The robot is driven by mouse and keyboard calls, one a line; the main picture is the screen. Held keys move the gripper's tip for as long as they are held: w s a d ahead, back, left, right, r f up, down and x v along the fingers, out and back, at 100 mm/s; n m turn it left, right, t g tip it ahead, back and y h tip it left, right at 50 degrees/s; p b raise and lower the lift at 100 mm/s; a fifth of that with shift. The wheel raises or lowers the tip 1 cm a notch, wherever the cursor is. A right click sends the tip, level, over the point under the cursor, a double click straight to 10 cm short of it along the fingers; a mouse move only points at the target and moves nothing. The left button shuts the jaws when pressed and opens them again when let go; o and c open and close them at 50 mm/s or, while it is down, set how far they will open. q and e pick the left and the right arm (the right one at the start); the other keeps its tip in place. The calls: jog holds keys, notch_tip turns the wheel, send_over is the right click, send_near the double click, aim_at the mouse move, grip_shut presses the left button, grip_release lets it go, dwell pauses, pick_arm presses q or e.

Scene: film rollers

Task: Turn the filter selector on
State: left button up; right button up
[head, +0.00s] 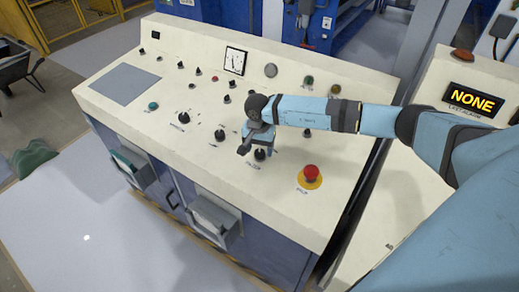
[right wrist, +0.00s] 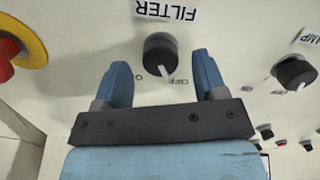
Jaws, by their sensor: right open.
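The filter selector (right wrist: 160,50) is a round black knob with a white pointer line, under a FILTER label (right wrist: 166,10) that reads upside down in the right wrist view. Its pointer is toward the OFF mark; another mark beside it is partly hidden by a finger. In the head view the knob (head: 260,155) is near the panel's front, just by my right gripper (head: 252,145). My right gripper is open, its two blue fingers on either side of the knob in the right wrist view, with gaps showing. My left gripper is not in view.
The cream sloped control panel (head: 180,75) carries several other black knobs. A red emergency button (head: 311,172) on a yellow ring is right of the filter knob. A display reading NONE (head: 472,101) stands at right.

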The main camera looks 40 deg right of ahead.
jog(key=shift+f, duration=0.9)
jog(key=shift+c, duration=0.5)
jog(key=c, duration=0.8)
